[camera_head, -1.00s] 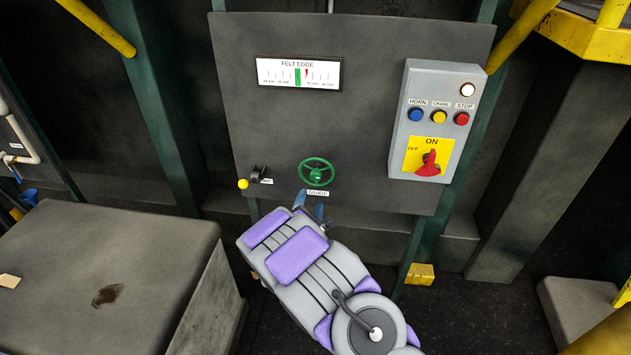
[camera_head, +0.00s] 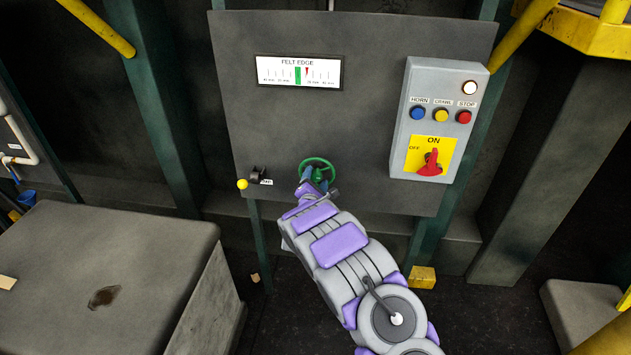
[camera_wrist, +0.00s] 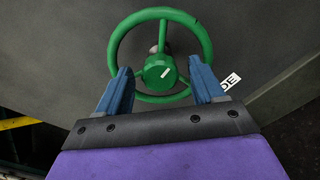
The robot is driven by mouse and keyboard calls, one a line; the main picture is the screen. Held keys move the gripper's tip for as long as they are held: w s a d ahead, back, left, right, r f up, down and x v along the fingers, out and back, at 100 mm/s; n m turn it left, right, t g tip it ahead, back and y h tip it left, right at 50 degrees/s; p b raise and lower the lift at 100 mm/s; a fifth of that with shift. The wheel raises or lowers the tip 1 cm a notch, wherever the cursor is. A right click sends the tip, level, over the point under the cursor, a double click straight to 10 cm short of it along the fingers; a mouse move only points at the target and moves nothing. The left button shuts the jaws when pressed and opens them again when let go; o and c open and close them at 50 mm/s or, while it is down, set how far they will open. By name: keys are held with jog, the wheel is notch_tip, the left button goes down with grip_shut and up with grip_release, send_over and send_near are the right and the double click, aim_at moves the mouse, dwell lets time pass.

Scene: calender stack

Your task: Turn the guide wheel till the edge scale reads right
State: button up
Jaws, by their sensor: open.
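The green guide wheel (camera_head: 317,165) is on the grey panel, and its rim, spokes and hub show in the wrist view (camera_wrist: 160,72). My gripper (camera_wrist: 160,78) is open, its two blue fingers apart on either side of the hub, near the lower part of the rim. I cannot tell whether the fingers touch the rim. In the head view my gripper (camera_head: 315,180) covers the wheel's lower part. The felt edge scale (camera_head: 275,76) has a green band (camera_head: 298,75) near its middle and a red pointer (camera_head: 306,71) just right of that band.
A control box (camera_head: 428,140) right of the wheel has blue, yellow and red buttons and a red switch on a yellow plate. A grey block (camera_head: 130,250) stands lower left.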

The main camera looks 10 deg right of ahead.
jog(key=shift+c, duration=0.2)
jog(key=c, duration=1)
jog(key=shift+m, duration=0.3)
